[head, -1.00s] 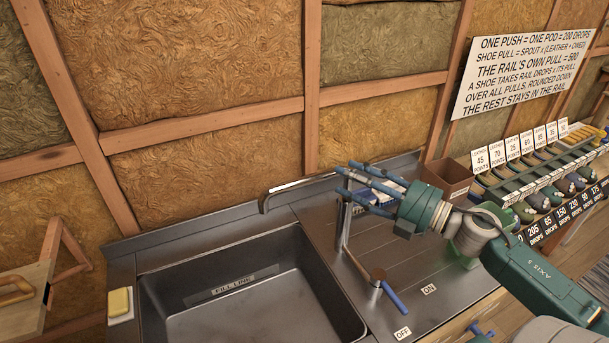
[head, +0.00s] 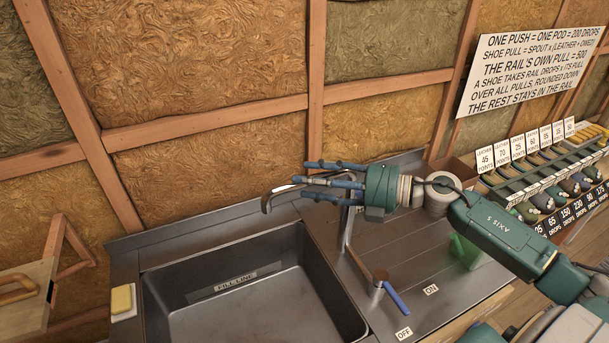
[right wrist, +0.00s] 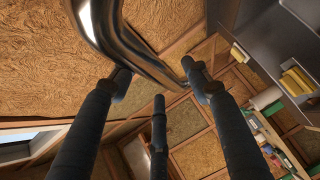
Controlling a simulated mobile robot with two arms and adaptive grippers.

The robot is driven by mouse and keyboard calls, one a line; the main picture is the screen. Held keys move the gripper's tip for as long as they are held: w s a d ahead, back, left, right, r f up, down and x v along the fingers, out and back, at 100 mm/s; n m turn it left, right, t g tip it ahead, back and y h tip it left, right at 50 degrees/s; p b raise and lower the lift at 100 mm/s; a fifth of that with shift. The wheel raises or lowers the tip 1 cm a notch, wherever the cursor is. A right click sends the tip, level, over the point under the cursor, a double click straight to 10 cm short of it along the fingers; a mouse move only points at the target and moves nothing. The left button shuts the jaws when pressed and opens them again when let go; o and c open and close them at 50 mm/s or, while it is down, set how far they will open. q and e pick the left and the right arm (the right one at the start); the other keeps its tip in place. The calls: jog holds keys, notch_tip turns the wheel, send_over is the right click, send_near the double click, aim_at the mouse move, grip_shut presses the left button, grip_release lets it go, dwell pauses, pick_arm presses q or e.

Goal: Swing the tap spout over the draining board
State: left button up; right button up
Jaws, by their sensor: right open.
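The tap's chrome spout (head: 267,203) points left, with its bent end over the back edge of the sink basin (head: 250,290). The tap post (head: 348,232) stands on the ribbed draining board (head: 405,235), right of the basin. My right gripper (head: 296,181) is open, its blue fingers pointing left and overlapping the spout, hiding much of it. In the right wrist view the spout (right wrist: 135,45) runs across by the fingertips, between two of them; I cannot tell whether they touch it. My left gripper is not in view.
A blue-handled tap lever (head: 396,300) stands between the OFF and ON labels. A green translucent container (head: 468,251) stands on the board under my right arm. A yellow sponge (head: 121,299) lies left of the basin. A rack (head: 540,165) stands at the right.

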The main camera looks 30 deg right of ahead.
jog(key=shift+x, duration=0.95)
jog(key=shift+s, duration=0.1)
grip_shut()
